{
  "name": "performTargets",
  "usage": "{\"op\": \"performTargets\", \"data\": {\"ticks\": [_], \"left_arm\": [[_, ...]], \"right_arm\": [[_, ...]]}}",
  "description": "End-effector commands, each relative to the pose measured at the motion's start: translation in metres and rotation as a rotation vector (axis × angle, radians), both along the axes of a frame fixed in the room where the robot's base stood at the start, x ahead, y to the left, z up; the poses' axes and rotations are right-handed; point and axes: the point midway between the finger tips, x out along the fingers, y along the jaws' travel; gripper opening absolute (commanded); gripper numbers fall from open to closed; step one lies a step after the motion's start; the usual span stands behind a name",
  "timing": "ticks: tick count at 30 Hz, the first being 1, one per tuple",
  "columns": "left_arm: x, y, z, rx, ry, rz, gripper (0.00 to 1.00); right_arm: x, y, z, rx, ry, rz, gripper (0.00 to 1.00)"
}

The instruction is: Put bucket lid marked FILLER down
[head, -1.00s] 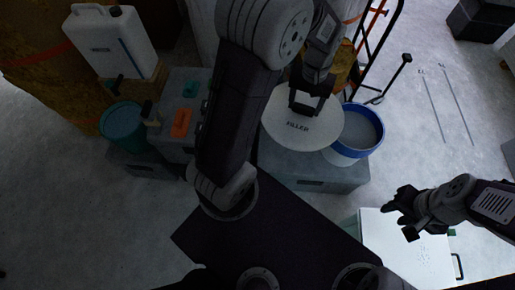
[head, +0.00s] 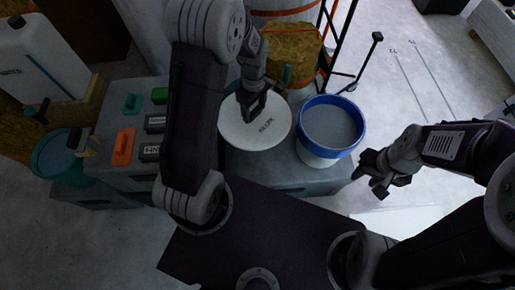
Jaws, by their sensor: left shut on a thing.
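The white round lid marked FILLER (head: 262,133) lies over the grey box top, left of the bucket, in the head view. My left gripper (head: 257,112) is shut on the lid at its far part. I cannot tell whether the lid touches the box top. A white bucket with a blue rim (head: 332,128), filled with grey material, stands uncovered to the right of the lid. My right gripper (head: 376,182) is empty in front of and to the right of the bucket, with its fingers apart.
A grey box (head: 275,172) bears the bucket. To the left are an orange item (head: 124,147), a teal bucket (head: 60,155) and a white canister (head: 38,62). A hand truck (head: 352,72) stands behind.

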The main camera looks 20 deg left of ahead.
Motion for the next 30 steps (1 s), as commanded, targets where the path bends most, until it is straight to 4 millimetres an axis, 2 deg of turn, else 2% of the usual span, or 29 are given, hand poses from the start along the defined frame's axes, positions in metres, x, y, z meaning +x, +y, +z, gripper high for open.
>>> {"op": "performTargets", "data": {"ticks": [2,4,15,30], "left_arm": [[0.000,0.000,-0.003,0.000,0.001,0.000,0.17],[-0.001,0.000,-0.015,-0.001,0.004,-0.001,0.17],[-0.001,0.000,-0.097,0.000,0.003,-0.003,0.17],[-0.002,0.000,-0.192,0.000,0.003,-0.003,0.17]], "right_arm": [[0.000,0.000,-0.001,0.000,0.000,0.000,0.36],[0.000,0.000,-0.007,0.000,0.000,0.000,0.36],[0.000,0.000,-0.039,0.000,0.000,0.000,0.36],[0.000,0.000,-0.077,0.000,0.000,0.000,0.36]]}}
